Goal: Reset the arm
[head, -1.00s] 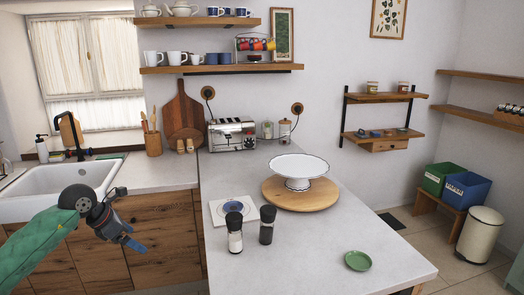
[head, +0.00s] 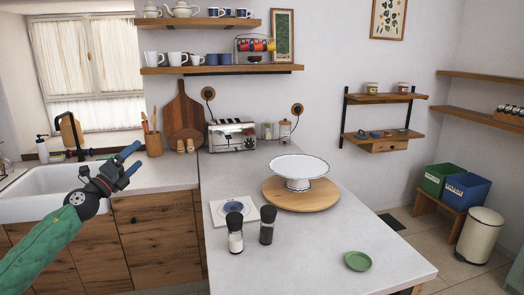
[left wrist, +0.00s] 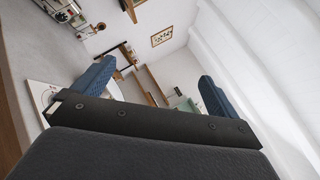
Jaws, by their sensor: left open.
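My left gripper (head: 132,158) is raised in front of the sink and lower cabinets in the head view, its blue fingertips pointing up and to the right. In the left wrist view its two blue fingers (left wrist: 155,88) stand wide apart with nothing between them. It is open, empty and touches nothing. My green left arm comes in from the lower left. My right gripper is not in view.
A grey counter (head: 320,240) holds a white cake stand (head: 299,170) on a round wooden board (head: 275,192), two grinders (head: 267,225), a green saucer (head: 358,261) and a toaster (head: 232,134). The white sink (head: 40,188) is behind my left arm.

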